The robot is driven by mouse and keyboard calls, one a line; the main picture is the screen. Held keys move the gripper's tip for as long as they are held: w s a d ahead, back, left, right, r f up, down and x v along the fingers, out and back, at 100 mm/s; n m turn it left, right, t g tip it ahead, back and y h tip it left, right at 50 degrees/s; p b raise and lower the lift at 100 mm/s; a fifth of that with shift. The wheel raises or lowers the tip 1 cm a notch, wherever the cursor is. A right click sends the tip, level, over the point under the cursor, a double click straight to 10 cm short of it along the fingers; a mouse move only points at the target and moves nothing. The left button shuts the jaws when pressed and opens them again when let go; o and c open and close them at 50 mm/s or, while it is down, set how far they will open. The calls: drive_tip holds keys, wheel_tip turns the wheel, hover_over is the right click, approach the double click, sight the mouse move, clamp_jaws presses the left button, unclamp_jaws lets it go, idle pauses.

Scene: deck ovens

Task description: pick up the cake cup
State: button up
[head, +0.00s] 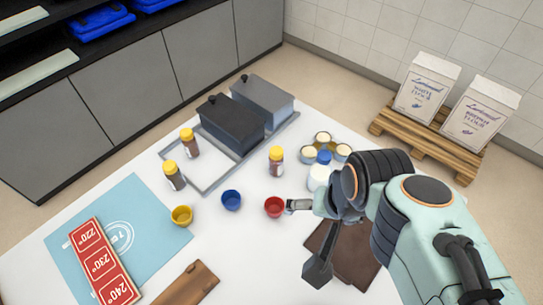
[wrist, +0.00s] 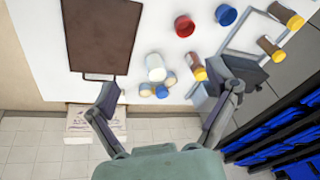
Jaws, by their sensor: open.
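Several small cups with pale tops (head: 322,138) stand clustered behind a white jar (head: 318,175), around a blue-topped piece (head: 324,157). In the wrist view a pale-topped cup (wrist: 170,78) and the white jar (wrist: 155,67) lie between my finger lines. A red cup (head: 274,207), a blue cup (head: 231,200) and a yellow cup (head: 182,215) stand in a row on the white table. I cannot tell which is the cake cup. My gripper (head: 304,238) is open and empty above the table; one fingertip appears beside the red cup in the head view.
Yellow-capped jars (head: 276,160) and dark lidded boxes (head: 232,123) in a grey frame stand at the back. A blue mat (head: 140,215) bears a red temperature sign (head: 103,262). Flour bags (head: 425,90) stand beyond the table.

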drive_tip(key=w+m+t, duration=0.1)
drive_tip(key=w+m, duration=0.1)
drive_tip(key=w, duration=0.6)
drive_tip(key=g+h, duration=0.1)
drive_tip(key=g, duration=0.2)
hover_over(275, 210)
drive_tip(key=f, duration=1.3)
drive_tip(key=s+f, duration=0.1)
drive_tip(key=f, duration=0.6)
drive_tip(key=shift+a+f, duration=0.15)
drive_tip(key=shift+a, duration=0.1)
drive_tip(key=f, duration=0.5)
drive_tip(key=shift+w+d, duration=0.1)
drive_tip(key=shift+w, duration=0.2)
drive_tip(key=shift+w+f, duration=0.1)
drive_tip(key=shift+f, duration=0.4)
drive_tip(key=c, duration=1)
